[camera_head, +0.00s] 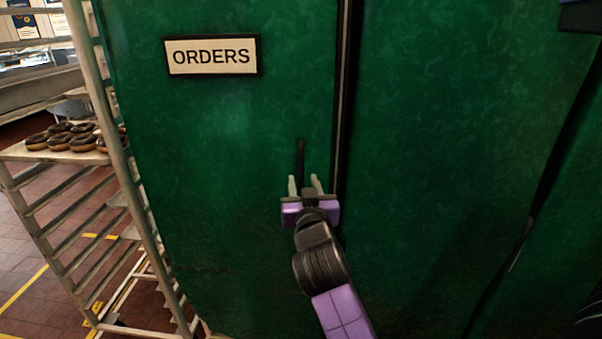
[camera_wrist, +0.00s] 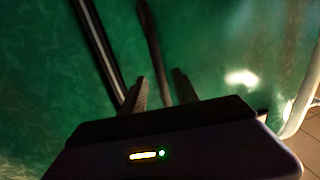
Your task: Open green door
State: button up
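The green door (camera_head: 225,130) fills the middle of the head view and is shut, with a dark vertical seam (camera_head: 342,90) at its right edge. A thin dark upright handle (camera_head: 300,158) stands on the door left of the seam. My gripper (camera_head: 304,184) is at the lower part of the handle, fingers pointing up, open. In the wrist view the handle (camera_wrist: 154,50) runs down between the two spread fingers, with a gap on each side. The handle's lower end is hidden behind my gripper.
An ORDERS sign (camera_head: 212,56) is on the door, upper left. A metal rack (camera_head: 118,150) with a tray of chocolate donuts (camera_head: 72,136) stands close at the left. A second green panel (camera_head: 450,130) lies right of the seam. Tiled floor (camera_head: 30,300) shows lower left.

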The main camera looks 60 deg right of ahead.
aim_at(301, 176)
jog(key=shift+p+x, duration=0.3)
jog(key=shift+x, duration=1.9)
jog(key=shift+c, duration=0.3)
grip_shut()
